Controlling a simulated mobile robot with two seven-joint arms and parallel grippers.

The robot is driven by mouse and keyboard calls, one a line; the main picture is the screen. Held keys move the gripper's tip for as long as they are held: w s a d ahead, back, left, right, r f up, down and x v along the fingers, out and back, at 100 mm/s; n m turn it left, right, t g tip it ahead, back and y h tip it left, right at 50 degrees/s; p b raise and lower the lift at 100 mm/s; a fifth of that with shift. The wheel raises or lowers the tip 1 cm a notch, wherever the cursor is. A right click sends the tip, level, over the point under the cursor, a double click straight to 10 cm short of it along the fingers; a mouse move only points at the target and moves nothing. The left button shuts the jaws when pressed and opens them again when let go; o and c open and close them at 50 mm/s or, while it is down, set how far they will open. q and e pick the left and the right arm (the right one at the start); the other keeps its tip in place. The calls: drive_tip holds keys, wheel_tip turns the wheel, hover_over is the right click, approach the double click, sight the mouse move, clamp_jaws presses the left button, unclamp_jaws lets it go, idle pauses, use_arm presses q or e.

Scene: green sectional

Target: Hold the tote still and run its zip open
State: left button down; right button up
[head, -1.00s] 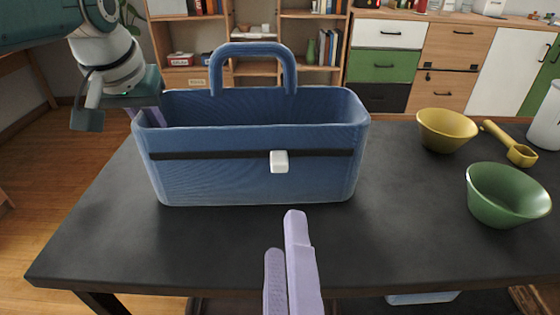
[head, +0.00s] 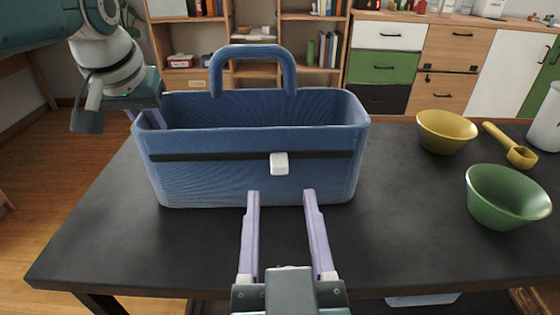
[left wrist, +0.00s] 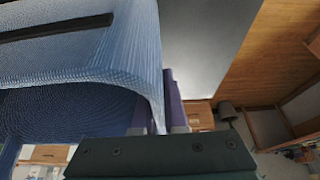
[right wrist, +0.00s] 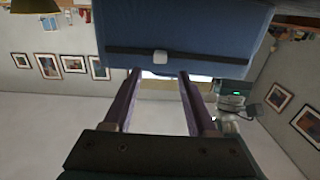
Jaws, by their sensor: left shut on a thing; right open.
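A blue tote (head: 225,185) with an arched handle stands upright on the dark table. A black zip strip (head: 215,155) runs across its front face, with a white zip pull (head: 279,163) right of the middle. My left gripper (head: 140,113) is shut on the tote's left rim; the left wrist view shows the tote wall (left wrist: 148,75) at its fingers. My right gripper (head: 281,196) is open and empty in front of the tote, its two lavender fingers below the pull and apart from it. The pull (right wrist: 161,57) also shows ahead of the fingers in the right wrist view.
A yellow bowl (head: 447,130), a green bowl (head: 506,196) and a yellow scoop (head: 510,146) are on the table's right side. A white container (head: 547,120) stands at the right edge. The tabletop in front of the tote is clear around my right gripper.

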sight(278, 169)
drive_tip(key=w, duration=0.6)
drive_tip(key=shift+w+a, duration=0.15)
drive_tip(key=shift+w, duration=0.1)
drive_tip(key=shift+c, duration=0.2)
clamp_jaws()
drive_tip(key=shift+a, duration=0.1)
idle(0.9)
